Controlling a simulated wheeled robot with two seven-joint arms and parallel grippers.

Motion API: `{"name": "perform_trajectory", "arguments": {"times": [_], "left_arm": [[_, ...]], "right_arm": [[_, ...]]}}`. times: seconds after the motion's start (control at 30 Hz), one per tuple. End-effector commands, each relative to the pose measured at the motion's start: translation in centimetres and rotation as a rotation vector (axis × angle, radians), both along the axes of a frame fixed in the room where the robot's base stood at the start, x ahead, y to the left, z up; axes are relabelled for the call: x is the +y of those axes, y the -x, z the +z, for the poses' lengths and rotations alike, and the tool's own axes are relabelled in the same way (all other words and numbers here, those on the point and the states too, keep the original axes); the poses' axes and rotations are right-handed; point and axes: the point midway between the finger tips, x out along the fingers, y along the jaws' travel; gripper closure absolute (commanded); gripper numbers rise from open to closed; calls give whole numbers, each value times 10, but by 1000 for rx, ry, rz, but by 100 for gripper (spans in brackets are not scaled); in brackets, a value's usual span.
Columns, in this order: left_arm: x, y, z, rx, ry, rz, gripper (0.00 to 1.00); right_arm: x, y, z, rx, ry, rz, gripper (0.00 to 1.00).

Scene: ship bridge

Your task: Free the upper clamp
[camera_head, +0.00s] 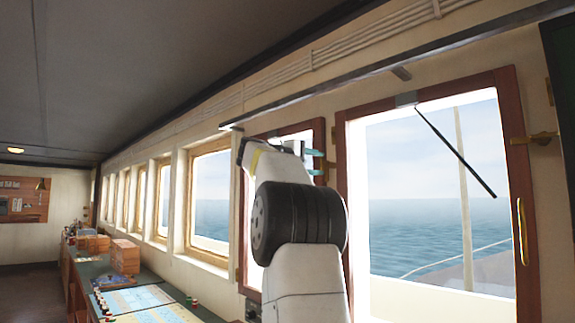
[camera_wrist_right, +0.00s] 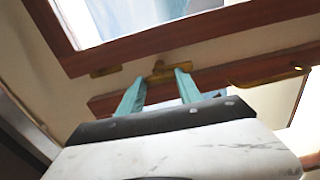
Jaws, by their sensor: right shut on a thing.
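My right gripper (camera_head: 316,162) is raised to the dark red window frames, its teal fingers near the gap between two frames. In the right wrist view the gripper (camera_wrist_right: 160,77) has its two fingers on either side of a brass clamp (camera_wrist_right: 163,69) at a red-brown frame edge, and it is shut on it. Another brass clamp (camera_head: 537,138) sits at the right side of the large window frame (camera_head: 525,160). My left gripper is not in view.
A yellow handle (camera_head: 521,231) is on the large frame's right side, and a wiper (camera_head: 455,152) crosses its glass. A brass handle (camera_wrist_right: 268,78) shows right of the fingers in the wrist view. A console (camera_head: 150,300) runs below the windows at left.

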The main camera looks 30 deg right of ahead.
Motion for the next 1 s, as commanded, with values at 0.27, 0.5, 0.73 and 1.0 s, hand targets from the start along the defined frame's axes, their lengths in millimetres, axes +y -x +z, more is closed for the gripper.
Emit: {"name": "perform_trajectory", "arguments": {"times": [0.27,0.5,0.73,1.0], "left_arm": [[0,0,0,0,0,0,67],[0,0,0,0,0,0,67],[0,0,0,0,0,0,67],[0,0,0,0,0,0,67]], "right_arm": [[1,-1,-1,51,14,2,99],[1,-1,-1,56,15,2,99],[1,-1,-1,56,15,2,44],[0,0,-1,54,15,1,36]]}}
